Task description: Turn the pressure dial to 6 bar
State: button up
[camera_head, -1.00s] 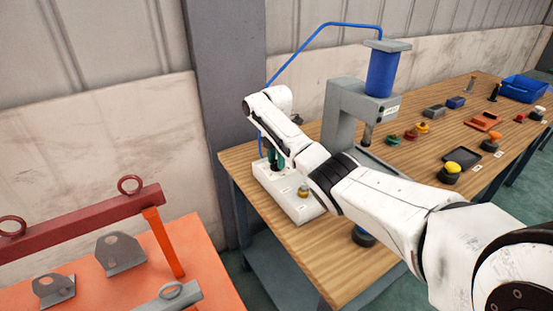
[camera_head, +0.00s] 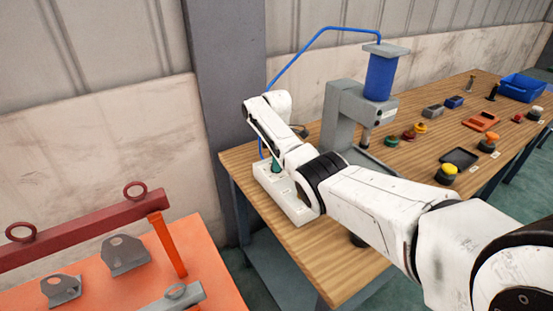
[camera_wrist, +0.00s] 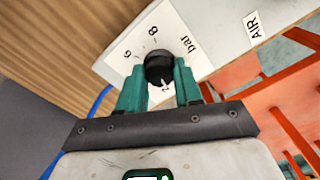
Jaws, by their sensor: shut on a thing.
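The pressure dial is a round black knob (camera_wrist: 159,67) on a white scale plate in the wrist view, marked 6, 8 and "bar". A further mark, perhaps a 2, shows at its lower edge; other marks may be hidden by the fingers. I cannot clearly read where the pointer stands. My gripper (camera_wrist: 160,84) has its green fingers on both sides of the knob, shut on it. In the head view, my gripper (camera_head: 277,167) reaches down to the pale grey control box (camera_head: 270,187), and my arm hides the dial and part of the box.
A grey press with a blue cylinder (camera_head: 381,76) stands right behind my arm. Several coloured buttons, a black tray (camera_head: 458,158) and a blue bin (camera_head: 522,88) sit further along the wooden bench (camera_head: 330,270). An orange table with a red lifting beam (camera_head: 80,232) is at the left.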

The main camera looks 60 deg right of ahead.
jog(key=m, duration=0.3)
jog(key=shift+m+p, duration=0.3)
jog(key=shift+m, duration=0.1)
jog(key=m, duration=0.3)
jog(key=shift+m, duration=0.3)
jog(key=m, duration=1)
jog(key=shift+a, duration=0.1)
jog(key=m, duration=0.3)
jog(key=shift+m, duration=0.3)
jog(key=m+b, duration=0.1)
jog(key=m, duration=0.4)
jog(key=shift+w+m, duration=0.1)
jog(key=shift+m, duration=0.2)
jog(key=shift+r+m, duration=0.1)
jog(key=shift+m, duration=0.2)
jog(key=o, duration=1)
